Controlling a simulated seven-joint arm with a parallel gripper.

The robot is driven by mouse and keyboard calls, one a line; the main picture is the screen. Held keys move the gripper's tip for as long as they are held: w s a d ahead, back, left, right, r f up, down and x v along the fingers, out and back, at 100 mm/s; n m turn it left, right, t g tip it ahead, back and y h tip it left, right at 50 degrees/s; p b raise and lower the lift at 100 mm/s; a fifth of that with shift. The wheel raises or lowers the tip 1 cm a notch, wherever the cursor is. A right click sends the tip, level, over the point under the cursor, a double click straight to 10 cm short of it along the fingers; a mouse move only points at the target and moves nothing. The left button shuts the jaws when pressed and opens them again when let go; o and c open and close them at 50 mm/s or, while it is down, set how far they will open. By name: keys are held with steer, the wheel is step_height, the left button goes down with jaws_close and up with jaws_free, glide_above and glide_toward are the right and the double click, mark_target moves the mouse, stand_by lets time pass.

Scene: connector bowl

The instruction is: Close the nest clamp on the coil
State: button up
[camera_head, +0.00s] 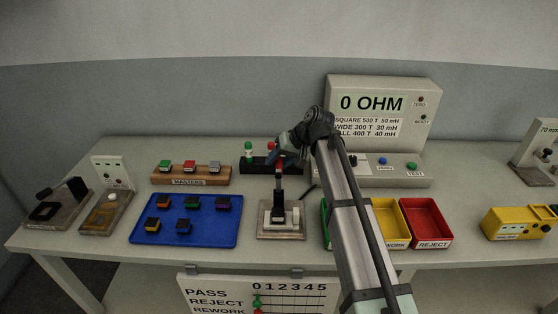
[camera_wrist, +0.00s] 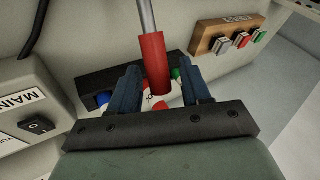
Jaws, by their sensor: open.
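The nest clamp (camera_head: 280,190) stands on a small light base (camera_head: 282,234) at the front middle of the table. Its metal lever points up and ends in a red handle (camera_head: 280,165). A dark block sits in the nest below the lever; I cannot tell whether it is the coil or a clamp part. My gripper (camera_head: 284,156) is at the top of the lever. In the wrist view the red handle (camera_wrist: 153,62) lies between the two spread dark fingers of my gripper (camera_wrist: 161,78), with gaps at both sides.
A blue tray (camera_head: 142,238) with several small coils lies left of the nest. A wooden masters rack (camera_head: 190,182) and a black rack (camera_head: 258,170) stand behind. Yellow (camera_head: 391,217) and red (camera_head: 427,222) bins and the meter (camera_head: 378,100) are on the right, partly behind my arm.

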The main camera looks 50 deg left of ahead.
jaws_close()
stand_by(0.5)
